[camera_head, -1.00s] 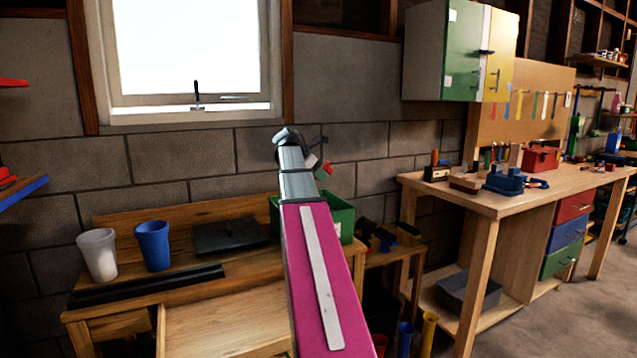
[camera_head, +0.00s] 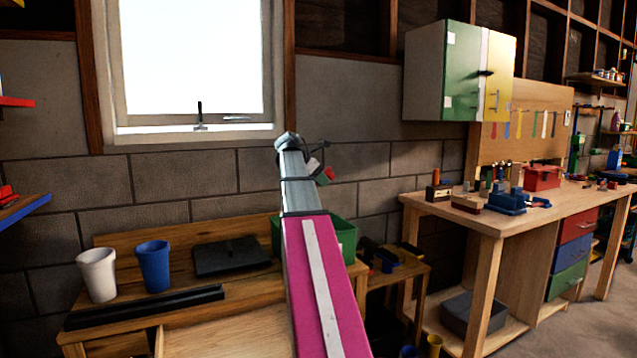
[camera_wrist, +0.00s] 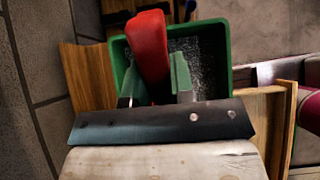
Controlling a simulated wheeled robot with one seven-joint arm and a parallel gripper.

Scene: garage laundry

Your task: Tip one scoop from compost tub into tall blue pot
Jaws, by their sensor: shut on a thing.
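The compost tub is a green box (camera_head: 343,243) at the back right of the wooden bench, partly hidden behind my arm. In the wrist view the tub (camera_wrist: 224,40) shows dark speckled compost inside. My gripper (camera_wrist: 160,85) is shut on a red scoop (camera_wrist: 148,45), which overlaps the tub's opening and far rim in that view. Whether the scoop holds compost cannot be seen. In the head view a small red piece shows beside my arm's end, above the tub. The tall blue pot (camera_head: 153,266) stands upright at the bench's left, beside a white pot.
The white pot (camera_head: 97,275) stands left of the blue one. A dark flat tray (camera_head: 231,256) lies between the blue pot and the tub. A long black bar (camera_head: 145,306) lies along the front. A workbench (camera_head: 480,222) with tools stands at right.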

